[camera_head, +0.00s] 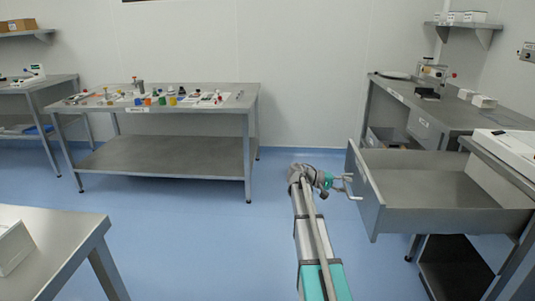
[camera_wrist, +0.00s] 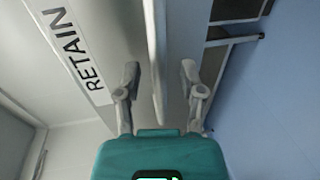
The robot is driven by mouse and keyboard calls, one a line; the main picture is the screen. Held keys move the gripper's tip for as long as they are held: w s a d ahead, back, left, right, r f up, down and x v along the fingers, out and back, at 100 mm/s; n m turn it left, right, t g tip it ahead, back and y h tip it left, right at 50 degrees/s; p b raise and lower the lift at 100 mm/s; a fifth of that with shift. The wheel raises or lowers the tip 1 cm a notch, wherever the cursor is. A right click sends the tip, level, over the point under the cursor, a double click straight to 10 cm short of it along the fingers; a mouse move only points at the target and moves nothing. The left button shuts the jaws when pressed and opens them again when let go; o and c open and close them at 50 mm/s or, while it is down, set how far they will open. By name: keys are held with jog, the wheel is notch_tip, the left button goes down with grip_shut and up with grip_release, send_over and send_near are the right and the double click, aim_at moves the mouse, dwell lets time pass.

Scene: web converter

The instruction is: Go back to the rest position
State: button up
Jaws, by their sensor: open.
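My gripper (camera_head: 346,184) is at the end of my outstretched arm, beside the front of an open grey drawer (camera_head: 430,180) in the head view. In the wrist view my gripper (camera_wrist: 159,72) is open, with one finger on each side of the drawer's bar handle (camera_wrist: 157,45). A gap shows between the handle and each finger. The drawer front (camera_wrist: 110,35) carries a label reading "RETAIN" (camera_wrist: 75,48). The handle also shows in the head view (camera_head: 352,190), partly mixed with the fingers. The visible drawer floor looks bare.
The drawer juts out from the right-hand bench (camera_head: 440,108), which holds small equipment. A white device (camera_head: 505,143) lies at the right edge. A table (camera_head: 190,103) with several small coloured items stands at the back. Another table (camera_head: 50,245) is at front left. Blue floor (camera_head: 200,225) between is clear.

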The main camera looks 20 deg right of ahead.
jog(key=s+a+f+n+t+y, duration=0.2)
jog(key=s+a+f+y, duration=0.3)
jog(key=a, duration=1)
jog(key=s+a+f+n+t+y, duration=0.1)
jog(key=s+a+f+t+y, duration=0.35)
jog(key=a, duration=0.95)
jog(key=s+a+f+n+y, duration=0.2)
jog(key=s+a+f+y, duration=0.35)
jog(key=a, duration=0.95)
notch_tip(320, 180, up, 29)
jog(key=h+p, duration=0.1)
jog(key=p, duration=2.7)
jog(key=shift+s+d+p, duration=0.25)
jog(key=shift+p, duration=0.15)
